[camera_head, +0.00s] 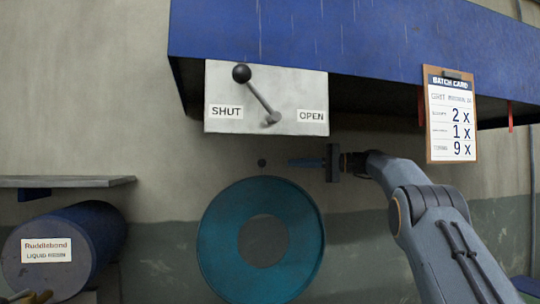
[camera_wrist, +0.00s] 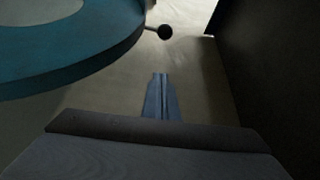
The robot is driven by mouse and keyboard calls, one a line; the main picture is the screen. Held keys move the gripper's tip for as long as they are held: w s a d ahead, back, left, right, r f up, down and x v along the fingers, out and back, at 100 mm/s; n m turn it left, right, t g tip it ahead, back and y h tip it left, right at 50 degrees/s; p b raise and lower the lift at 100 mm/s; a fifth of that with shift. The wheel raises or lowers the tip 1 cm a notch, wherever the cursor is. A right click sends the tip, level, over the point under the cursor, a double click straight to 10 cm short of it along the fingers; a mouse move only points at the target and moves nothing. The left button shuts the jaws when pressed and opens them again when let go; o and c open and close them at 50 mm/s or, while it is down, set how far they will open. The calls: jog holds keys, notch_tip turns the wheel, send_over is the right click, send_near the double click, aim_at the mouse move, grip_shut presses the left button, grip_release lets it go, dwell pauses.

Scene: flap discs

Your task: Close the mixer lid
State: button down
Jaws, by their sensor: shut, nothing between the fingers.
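A teal round disc (camera_head: 222,240) with a grey round middle, which looks like the mixer lid, stands upright with its face to the head camera. Its rim shows at upper left in the wrist view (camera_wrist: 75,70). A small black ball knob (camera_head: 262,162) sits just above the top of the disc; in the wrist view the knob (camera_wrist: 165,31) is on a short rod at the rim. My gripper (camera_head: 291,162) is shut and empty, its blue fingers pointing left, a little right of the knob and apart from it. The fingers also show in the wrist view (camera_wrist: 159,76).
A blue hopper (camera_head: 350,40) overhangs above my gripper. Its white plate (camera_head: 225,90) carries a black-balled lever (camera_head: 258,95) leaning toward SHUT. A batch card (camera_head: 451,115) hangs at right. A resin drum (camera_head: 85,235) lies under a shelf (camera_head: 70,181) at left.

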jog(key=s+a+p, duration=0.1)
jog(key=a+p, duration=0.3)
jog(key=a, duration=0.5)
jog(key=shift+a+p, duration=0.2)
jog(key=shift+p, duration=0.2)
dwell(0.4)
jog(key=shift+s, duration=0.15)
